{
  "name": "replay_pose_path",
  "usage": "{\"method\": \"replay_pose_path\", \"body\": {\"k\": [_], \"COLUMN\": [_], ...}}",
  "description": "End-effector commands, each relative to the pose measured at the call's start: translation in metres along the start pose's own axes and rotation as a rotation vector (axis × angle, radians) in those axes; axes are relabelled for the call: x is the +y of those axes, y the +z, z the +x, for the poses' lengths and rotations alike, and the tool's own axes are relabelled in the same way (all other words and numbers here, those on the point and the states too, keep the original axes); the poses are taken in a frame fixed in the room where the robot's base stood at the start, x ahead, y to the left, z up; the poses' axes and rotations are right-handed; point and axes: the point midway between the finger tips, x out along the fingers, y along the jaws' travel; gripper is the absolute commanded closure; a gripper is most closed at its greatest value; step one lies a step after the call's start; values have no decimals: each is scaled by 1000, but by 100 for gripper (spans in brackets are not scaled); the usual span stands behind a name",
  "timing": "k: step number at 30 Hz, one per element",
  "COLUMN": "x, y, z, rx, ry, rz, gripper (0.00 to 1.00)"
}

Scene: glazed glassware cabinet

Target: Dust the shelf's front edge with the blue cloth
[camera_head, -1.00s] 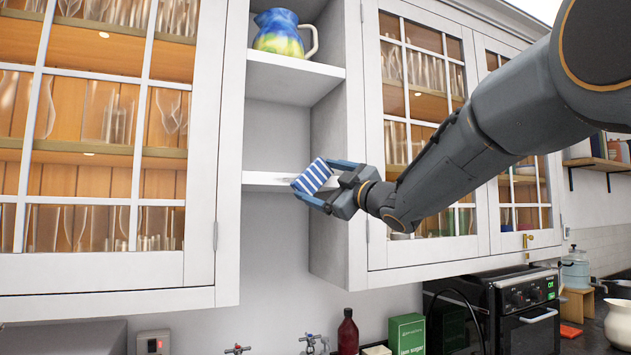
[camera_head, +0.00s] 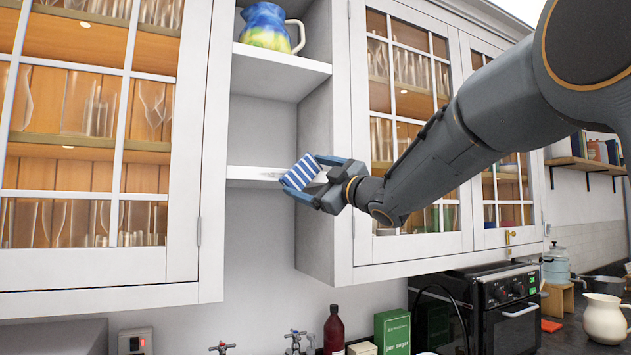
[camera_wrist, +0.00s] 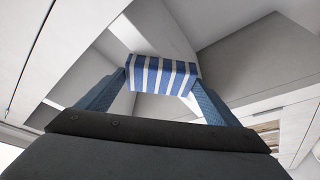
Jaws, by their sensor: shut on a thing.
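The blue and white striped cloth (camera_head: 299,173) is folded into a small pad. My gripper (camera_head: 314,176) is shut on it, and the wrist view shows the cloth (camera_wrist: 160,74) between the two blue fingers. The open white shelf (camera_head: 250,173) is the lower one in the niche between the glazed cabinets. The cloth is at the right part of this shelf's front edge and covers a bit of it. I cannot tell whether it touches the edge.
A painted jug (camera_head: 266,27) stands on the upper shelf (camera_head: 280,62). Glazed doors with glasses flank the niche on the left (camera_head: 115,270) and right (camera_head: 410,248). Below are a red bottle (camera_head: 334,328), a green box (camera_head: 392,330) and an oven (camera_head: 507,305). The space under the lower shelf is clear.

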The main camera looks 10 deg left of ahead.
Motion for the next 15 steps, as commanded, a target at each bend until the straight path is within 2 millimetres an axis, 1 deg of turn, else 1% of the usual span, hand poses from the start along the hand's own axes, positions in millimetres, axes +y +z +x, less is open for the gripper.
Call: {"method": "replay_pose_path", "body": {"k": [3, 10, 15], "x": [-6, -11, -21], "y": [-6, -10, -17], "z": [2, 4, 8], "rx": [2, 1, 2], "ry": [0, -1, -1], "rz": [0, 0, 0], "gripper": [33, 33, 33]}}
